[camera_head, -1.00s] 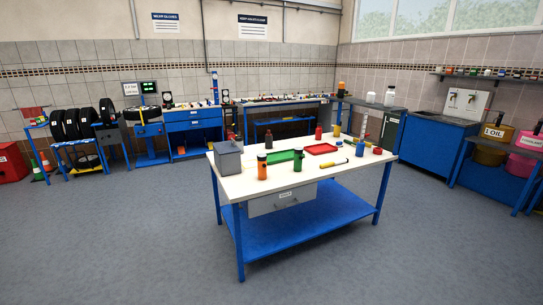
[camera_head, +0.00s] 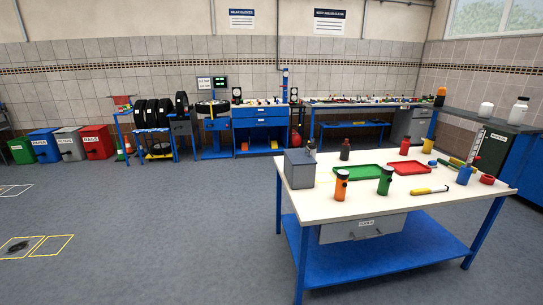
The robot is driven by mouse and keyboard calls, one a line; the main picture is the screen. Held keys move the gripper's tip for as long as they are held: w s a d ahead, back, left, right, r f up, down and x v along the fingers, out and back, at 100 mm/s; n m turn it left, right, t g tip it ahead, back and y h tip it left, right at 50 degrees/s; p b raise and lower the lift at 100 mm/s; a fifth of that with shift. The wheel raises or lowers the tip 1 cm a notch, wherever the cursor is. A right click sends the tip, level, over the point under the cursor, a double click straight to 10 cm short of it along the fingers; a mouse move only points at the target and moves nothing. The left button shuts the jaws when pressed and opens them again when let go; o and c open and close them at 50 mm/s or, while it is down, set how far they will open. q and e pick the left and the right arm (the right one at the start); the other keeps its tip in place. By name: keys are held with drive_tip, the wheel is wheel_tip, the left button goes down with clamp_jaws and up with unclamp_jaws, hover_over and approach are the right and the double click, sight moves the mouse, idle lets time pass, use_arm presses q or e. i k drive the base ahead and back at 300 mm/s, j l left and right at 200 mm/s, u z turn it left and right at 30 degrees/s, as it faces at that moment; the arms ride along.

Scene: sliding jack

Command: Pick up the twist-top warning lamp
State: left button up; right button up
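I cannot tell for sure which thing is the twist-top warning lamp. An orange rounded thing on a dark base (camera_head: 440,96) stands upright on the dark counter at the far right and looks like a beacon. On the white-topped table (camera_head: 330,215), an orange cylinder with dark parts (camera_head: 341,187) stands upright near the front left. A similar green cylinder (camera_head: 385,181) stands to its right. Neither of my grippers is in view.
The table also holds a grey box (camera_head: 299,170), a green tray (camera_head: 357,172), a red tray (camera_head: 409,168) and a yellow marker-like tool (camera_head: 430,190). Coloured bins (camera_head: 70,144), tyres and workbenches line the back wall.

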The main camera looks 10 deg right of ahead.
sight(439, 101)
drive_tip(key=i+u, duration=0.45)
drive_tip(key=i, duration=1.2)
drive_tip(key=i+j+z, duration=0.1)
drive_tip(key=i, duration=0.75)
drive_tip(key=i+z, duration=0.25)
drive_tip(key=i, duration=0.55)
drive_tip(key=i+z, duration=0.1)
drive_tip(key=i, duration=1.5)
drive_tip(key=i+j+z, duration=0.15)
drive_tip(key=i, duration=0.65)
drive_tip(key=i+z, duration=0.65)
drive_tip(key=i, duration=0.15)
